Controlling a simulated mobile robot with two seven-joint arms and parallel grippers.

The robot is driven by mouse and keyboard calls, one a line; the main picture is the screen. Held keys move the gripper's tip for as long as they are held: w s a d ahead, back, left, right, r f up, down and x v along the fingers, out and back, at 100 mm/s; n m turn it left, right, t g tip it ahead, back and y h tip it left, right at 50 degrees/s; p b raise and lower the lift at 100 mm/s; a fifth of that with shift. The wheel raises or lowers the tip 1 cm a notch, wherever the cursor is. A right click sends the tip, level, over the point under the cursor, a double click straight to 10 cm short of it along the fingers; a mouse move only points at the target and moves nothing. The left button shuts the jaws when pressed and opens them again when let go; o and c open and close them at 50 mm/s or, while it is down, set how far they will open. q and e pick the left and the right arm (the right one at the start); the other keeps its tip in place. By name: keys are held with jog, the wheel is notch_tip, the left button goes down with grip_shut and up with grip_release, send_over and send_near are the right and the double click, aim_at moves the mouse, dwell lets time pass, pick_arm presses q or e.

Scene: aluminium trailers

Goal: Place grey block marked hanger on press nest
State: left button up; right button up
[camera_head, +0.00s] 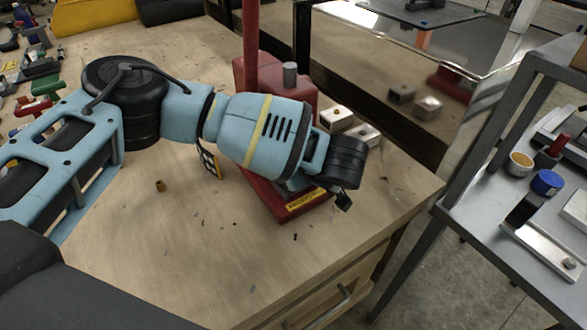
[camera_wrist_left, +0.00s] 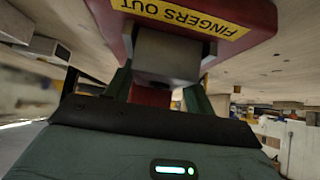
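My left arm reaches over the red press (camera_head: 300,208) in the head view; its gripper is mostly hidden behind the black wrist. In the left wrist view my left gripper (camera_wrist_left: 157,85) has two green fingers standing apart, with a grey block-like piece (camera_wrist_left: 167,55) between and beyond their tips. This piece is in front of the press's red base (camera_wrist_left: 262,18) with its yellow "FINGERS OUT" label. I cannot tell whether the fingers touch it, or whether it is the block or the nest. No "hanger" mark is readable. My right gripper is not in view.
Light grey blocks (camera_head: 336,118) lie on the bench behind the press. A small brass piece (camera_head: 160,186) lies on the clear wooden front area. Coloured tools (camera_head: 38,105) are at the left. A grey table (camera_head: 500,235) with several small parts stands at the right, beyond a gap.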

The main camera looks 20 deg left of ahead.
pick_arm(q)
jog(key=o, duration=0.4)
jog(key=shift+f, duration=0.3)
jog(key=shift+o, duration=0.2)
jog(key=shift+d+r, duration=0.3)
jog(key=shift+r, duration=0.15)
jog(key=v, duration=1.1)
jog(key=shift+s+r, duration=0.25)
jog(key=shift+r, duration=0.1)
